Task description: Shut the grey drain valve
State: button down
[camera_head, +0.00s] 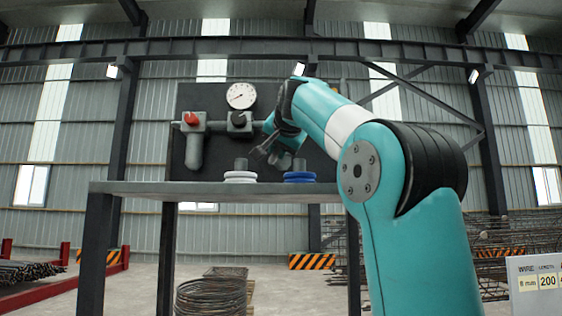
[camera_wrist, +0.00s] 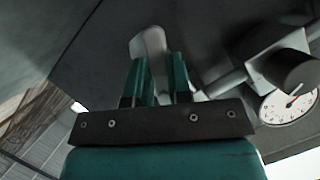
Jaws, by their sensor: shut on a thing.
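The grey drain valve's handle (camera_wrist: 150,48) shows in the wrist view as a pale grey rounded lever at the dark panel. My gripper (camera_wrist: 160,78) has its two teal fingers on either side of the handle's lower part and is shut on it. The part between the fingers is partly hidden by them. In the head view my arm reaches to the lower right part of the panel (camera_head: 310,165), and its wrist hides most of the valve there. How far the handle is turned I cannot tell.
A pressure gauge (camera_head: 241,96) and a dark knob (camera_head: 238,119) sit left of my wrist, with a red-knobbed grey pipe fitting (camera_head: 192,140) further left. Below, a grey table (camera_head: 150,189) bears a white-ringed piece (camera_head: 240,177) and a blue-ringed piece (camera_head: 299,177).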

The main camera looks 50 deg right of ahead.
jog(key=shift+w+a+m+t+y+b, duration=0.1)
jog(key=shift+m+t+y+b, duration=0.3)
jog(key=shift+m+t+b, duration=0.45)
jog(key=m+t, duration=0.1)
jog(key=m, duration=0.1)
jog(key=r+m+t, duration=0.1)
jog(key=m, duration=0.2)
jog(key=r+m+t, duration=0.1)
jog(key=m, duration=0.1)
jog(key=shift+w+a+m, duration=0.25)
jog(key=shift+w+m, duration=0.05)
jog(key=shift+m, duration=0.05)
jog(key=c, duration=1)
grip_release()
jog(key=shift+c, duration=0.2)
jog(key=shift+s+b, duration=0.1)
jog(key=shift+b, duration=0.2)
jog(key=b+v, duration=0.2)
jog(key=v, duration=1.5)
jog(key=shift+f+b, duration=0.2)
jog(key=shift+b, duration=0.2)
